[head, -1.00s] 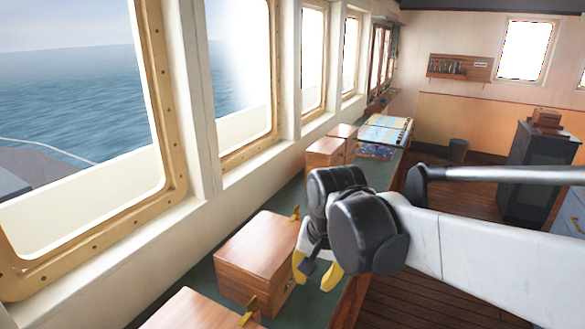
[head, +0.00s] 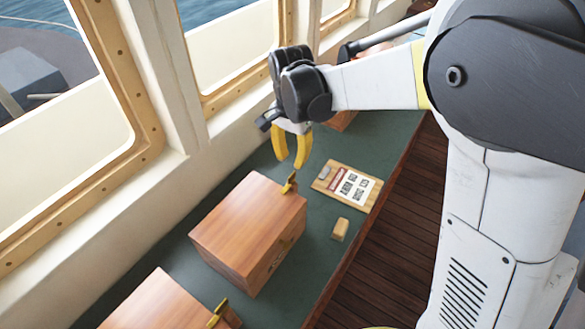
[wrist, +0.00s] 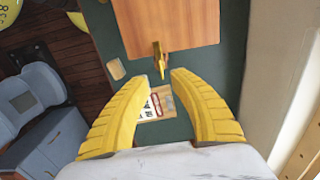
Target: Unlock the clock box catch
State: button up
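A wooden box (head: 248,225) stands on the green counter, with a brass catch (head: 289,183) at its far end. A second wooden box (head: 155,303) with its own brass catch (head: 217,313) is cut off at the bottom; I cannot tell from labels which is the clock box. In the wrist view the catch (wrist: 159,60) lies ahead between the open fingertips, at the edge of the box (wrist: 170,20). Touch is not visible.
A clipboard with a printed card (head: 346,187) and a small tan block (head: 340,229) lie on the green counter (head: 340,155) right of the box. The window wall (head: 215,140) runs along the left. Wooden floor (head: 400,245) lies to the right.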

aim_at(292, 175)
jog(key=f, duration=0.7)
jog(key=shift+w+b, duration=0.2)
jog(key=shift+b, duration=0.15)
grip_shut()
